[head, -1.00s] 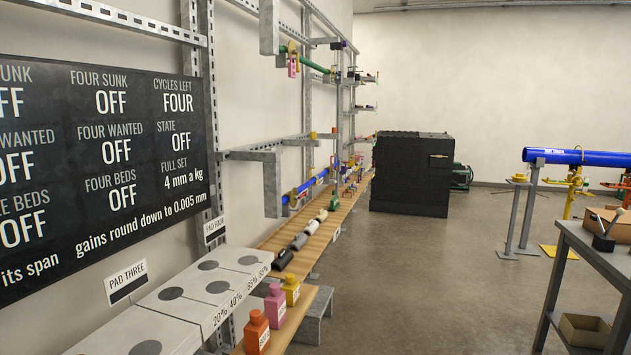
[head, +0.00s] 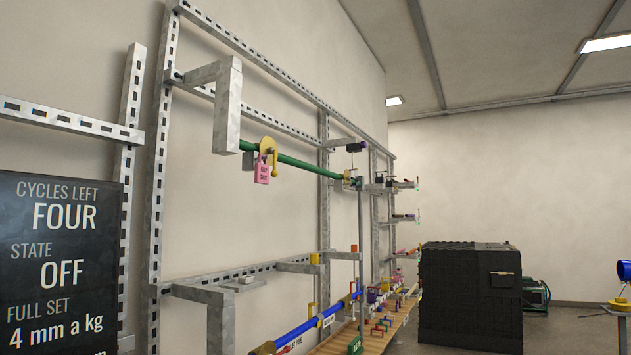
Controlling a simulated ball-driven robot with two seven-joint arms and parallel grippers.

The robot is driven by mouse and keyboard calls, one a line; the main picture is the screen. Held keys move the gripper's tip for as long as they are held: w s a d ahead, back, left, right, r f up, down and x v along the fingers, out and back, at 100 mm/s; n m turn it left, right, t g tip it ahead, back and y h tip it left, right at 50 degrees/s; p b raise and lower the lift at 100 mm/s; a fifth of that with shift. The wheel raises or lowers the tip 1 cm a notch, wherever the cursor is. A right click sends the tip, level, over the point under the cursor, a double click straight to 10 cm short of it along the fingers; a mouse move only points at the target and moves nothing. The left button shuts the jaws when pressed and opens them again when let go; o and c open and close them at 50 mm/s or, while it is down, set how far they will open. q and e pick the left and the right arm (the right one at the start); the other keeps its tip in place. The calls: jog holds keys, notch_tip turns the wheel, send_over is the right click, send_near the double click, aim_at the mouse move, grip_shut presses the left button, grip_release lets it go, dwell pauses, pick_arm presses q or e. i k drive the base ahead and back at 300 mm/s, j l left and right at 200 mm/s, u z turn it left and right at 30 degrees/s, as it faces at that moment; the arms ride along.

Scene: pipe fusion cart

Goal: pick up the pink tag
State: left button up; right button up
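A pink tag (head: 262,172) hangs from a yellow fitting (head: 268,155) near the left end of the green pipe (head: 305,164), high on the wall rack. It has small dark lettering that I cannot read for sure. The tag hangs upright and apart from the wall. Neither of my grippers shows in the head view.
A grey bracket (head: 228,105) holds the pipe's left end. Below run a blue pipe (head: 300,332) and a wooden shelf (head: 375,335) with small coloured items. A black sign (head: 58,265) is at left, a black crate (head: 470,297) at right.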

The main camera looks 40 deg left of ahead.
aim_at(262, 171)
jog(key=i+u, duration=0.25)
jog(key=i, duration=0.15)
jog(key=i+l+u, duration=0.2)
jog(key=i, duration=0.25)
jog(key=i+l+u, duration=0.25)
jog(key=i, duration=0.15)
